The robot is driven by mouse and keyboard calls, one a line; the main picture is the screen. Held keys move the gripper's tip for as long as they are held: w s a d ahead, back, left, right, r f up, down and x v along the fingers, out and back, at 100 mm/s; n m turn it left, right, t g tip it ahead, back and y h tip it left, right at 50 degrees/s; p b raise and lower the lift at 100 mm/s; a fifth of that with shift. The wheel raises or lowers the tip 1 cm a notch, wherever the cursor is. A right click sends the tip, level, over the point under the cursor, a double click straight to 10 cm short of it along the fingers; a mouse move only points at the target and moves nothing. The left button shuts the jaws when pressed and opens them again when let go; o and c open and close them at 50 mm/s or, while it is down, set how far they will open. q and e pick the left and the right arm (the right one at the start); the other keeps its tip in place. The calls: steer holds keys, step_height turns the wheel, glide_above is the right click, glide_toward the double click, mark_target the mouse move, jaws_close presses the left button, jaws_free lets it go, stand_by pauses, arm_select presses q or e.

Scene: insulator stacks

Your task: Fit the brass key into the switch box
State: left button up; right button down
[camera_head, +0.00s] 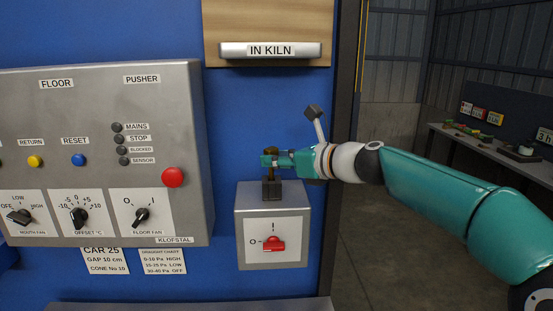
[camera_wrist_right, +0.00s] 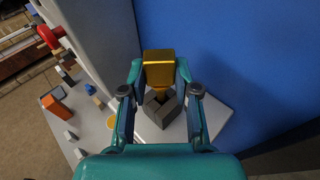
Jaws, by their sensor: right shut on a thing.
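The switch box (camera_head: 242,222) is a pale grey box on the blue wall, with a red rotary handle (camera_head: 273,243) on its front. A dark socket block (camera_head: 271,190) stands on its top; it also shows in the right wrist view (camera_wrist_right: 151,112). My right gripper (camera_head: 272,160) comes in from the right, just above the socket. It is shut on the brass key (camera_wrist_right: 159,72), whose wide head sits between the fingertips. The key's lower end points down at the socket's middle; I cannot tell whether it is inside. My left gripper is not in view.
A grey control panel (camera_head: 100,100) with knobs and a red button (camera_head: 173,177) stands left of the switch box. A wooden board (camera_head: 300,15) with an IN KILN plate is above. A workbench (camera_head: 470,145) with small items is far right.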

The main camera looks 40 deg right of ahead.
mark_target(277, 181)
steer(key=shift+f+b, duration=1.4)
steer(key=shift+f, duration=0.3)
steer(key=c, duration=0.8)
jaws_free()
steer(key=shift+o, duration=0.2)
steer(key=v, duration=1.2)
